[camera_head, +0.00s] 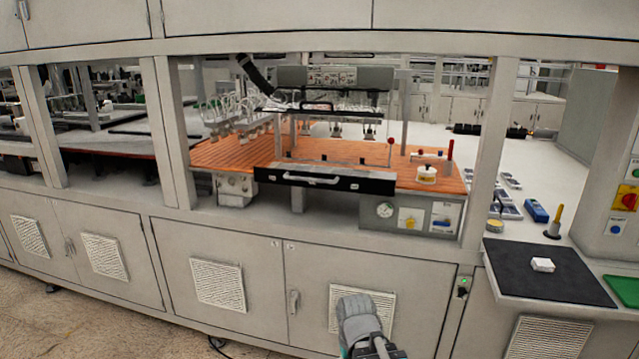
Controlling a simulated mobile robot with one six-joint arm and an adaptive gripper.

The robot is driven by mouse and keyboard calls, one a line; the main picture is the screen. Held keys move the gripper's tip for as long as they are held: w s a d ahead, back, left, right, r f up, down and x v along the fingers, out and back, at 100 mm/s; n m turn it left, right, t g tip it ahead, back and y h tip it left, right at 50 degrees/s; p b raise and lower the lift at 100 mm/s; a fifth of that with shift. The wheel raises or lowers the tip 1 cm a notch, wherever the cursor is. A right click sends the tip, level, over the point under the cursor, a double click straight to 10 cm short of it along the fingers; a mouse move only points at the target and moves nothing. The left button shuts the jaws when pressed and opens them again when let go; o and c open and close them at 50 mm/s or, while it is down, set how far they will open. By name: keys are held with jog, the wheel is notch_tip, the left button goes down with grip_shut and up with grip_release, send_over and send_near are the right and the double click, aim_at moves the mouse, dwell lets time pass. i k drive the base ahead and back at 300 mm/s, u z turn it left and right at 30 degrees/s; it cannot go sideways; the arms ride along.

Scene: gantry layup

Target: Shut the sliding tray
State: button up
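The likely sliding tray shows as a long black front panel (350,184) with a pale bar handle (312,180), at the front edge of the orange work surface (225,152). The panel appears to stand slightly forward of that edge. How far the tray is drawn out cannot be told. My gripper (382,350) is at the bottom of the view, below and apart from the handle, in front of the lower cabinet. Its fingers are cut off by the frame edge, so their opening does not show. Nothing is seen held.
Upright posts (487,145) flank the bay opening. A control box (410,215) sits under the surface, right of the panel. A black mat (535,270) with a white block (542,265) lies at right. The space before the cabinet doors (250,260) looks clear.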

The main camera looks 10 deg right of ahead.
aim_at(375, 182)
jog(key=i, duration=1)
